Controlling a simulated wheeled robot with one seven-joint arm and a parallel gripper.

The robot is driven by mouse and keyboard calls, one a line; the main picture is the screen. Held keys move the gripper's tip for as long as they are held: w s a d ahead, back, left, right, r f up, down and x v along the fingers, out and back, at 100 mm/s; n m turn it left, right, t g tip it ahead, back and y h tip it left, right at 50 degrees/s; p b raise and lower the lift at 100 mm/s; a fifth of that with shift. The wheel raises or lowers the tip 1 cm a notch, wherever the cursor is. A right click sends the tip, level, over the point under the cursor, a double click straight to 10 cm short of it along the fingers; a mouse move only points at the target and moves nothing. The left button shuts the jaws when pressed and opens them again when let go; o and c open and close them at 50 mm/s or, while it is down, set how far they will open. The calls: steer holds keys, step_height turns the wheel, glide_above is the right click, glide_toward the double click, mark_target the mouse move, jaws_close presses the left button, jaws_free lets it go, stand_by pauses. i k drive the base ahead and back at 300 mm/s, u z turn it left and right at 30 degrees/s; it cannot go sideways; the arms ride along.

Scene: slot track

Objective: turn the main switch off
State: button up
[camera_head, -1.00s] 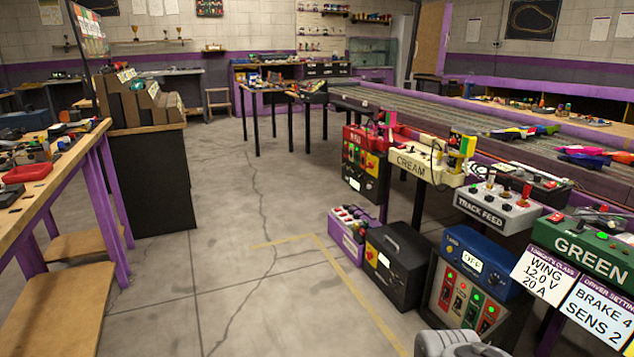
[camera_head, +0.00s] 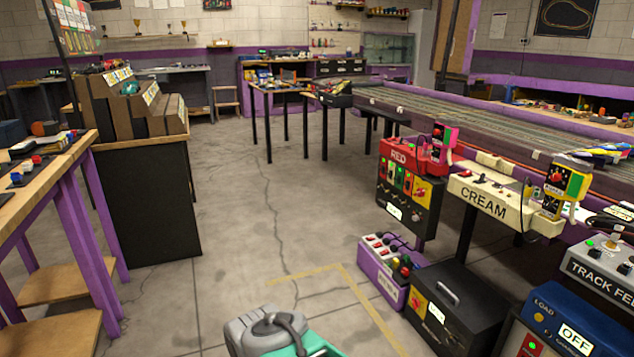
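No label in view reads "main switch", so I cannot tell which control it is. A red-on-yellow rotary switch (camera_head: 422,192) is on the black panel under the red driver station. A similar red-on-yellow switch (camera_head: 417,302) is on the front of a black box (camera_head: 462,300) on the floor. A blue unit (camera_head: 545,305) at the lower right has a display reading OFF (camera_head: 575,338); its lower part is cut off by the frame. A grey and teal part of my arm shows at the bottom centre. My gripper's fingers are not seen.
A purple box (camera_head: 385,284) with several coloured knobs stands on the floor beside the black box. A workbench (camera_head: 45,190) and black cabinet (camera_head: 150,205) stand left. The middle floor is clear.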

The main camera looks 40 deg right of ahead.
mark_target(420, 192)
steer(key=z, duration=0.4)
steer(key=i, duration=2.2)
steer(key=z, duration=0.85)
